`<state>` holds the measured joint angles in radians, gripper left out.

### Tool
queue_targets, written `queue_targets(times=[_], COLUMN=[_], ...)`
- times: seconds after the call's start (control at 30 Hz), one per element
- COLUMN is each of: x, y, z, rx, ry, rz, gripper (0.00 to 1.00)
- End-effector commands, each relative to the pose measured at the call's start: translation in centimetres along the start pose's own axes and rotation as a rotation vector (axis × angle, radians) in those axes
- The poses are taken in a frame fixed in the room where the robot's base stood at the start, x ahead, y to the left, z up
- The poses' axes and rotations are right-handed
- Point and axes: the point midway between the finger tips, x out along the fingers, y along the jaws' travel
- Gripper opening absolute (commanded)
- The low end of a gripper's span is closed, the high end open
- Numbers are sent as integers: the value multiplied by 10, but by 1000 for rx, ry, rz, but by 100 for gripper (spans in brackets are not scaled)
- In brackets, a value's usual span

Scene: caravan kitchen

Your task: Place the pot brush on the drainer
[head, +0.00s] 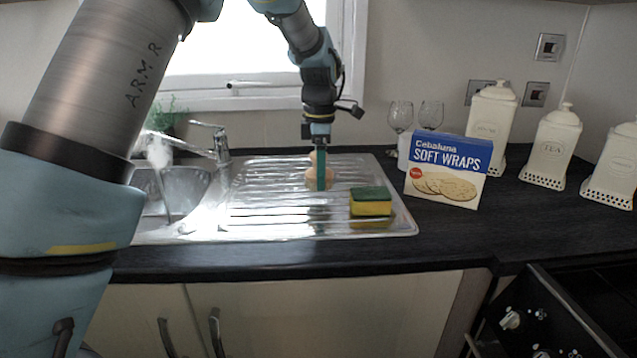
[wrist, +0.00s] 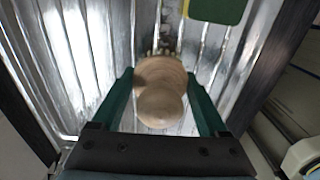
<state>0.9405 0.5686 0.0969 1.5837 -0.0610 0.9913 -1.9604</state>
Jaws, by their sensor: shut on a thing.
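The pot brush (head: 313,180) has a round pale wooden body and is at the middle of the metal drainer (head: 262,200). In the wrist view the brush (wrist: 160,95) is between the two green fingers, with bristles just showing at its far edge. My gripper (head: 321,178) is shut on the brush, pointing straight down over the drainer. The brush looks upright and at or very near the ridged surface; I cannot tell whether it touches. One finger hides part of the brush in the head view.
A yellow and green sponge (head: 370,201) lies on the drainer to the right of the brush. A soft wraps box (head: 446,168) stands beyond the drainer's right edge. Wine glasses (head: 401,116) and white canisters (head: 491,115) stand behind. The tap (head: 217,143) and sink are left.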

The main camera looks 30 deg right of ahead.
Motion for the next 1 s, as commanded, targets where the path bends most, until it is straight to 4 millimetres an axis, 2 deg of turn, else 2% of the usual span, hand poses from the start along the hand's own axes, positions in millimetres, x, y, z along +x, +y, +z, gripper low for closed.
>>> queue_targets(times=[0.23, 0.57, 0.6, 0.8, 1.0], x=[31, 35, 35, 34, 34], y=[-1, 0, 0, 0, 0], z=[-1, 0, 0, 0, 0], rx=[0, 0, 0, 0, 0], ry=[2, 1, 0, 1, 0], rz=[-3, -1, 0, -1, 0], gripper=[20, 20, 80, 100, 100])
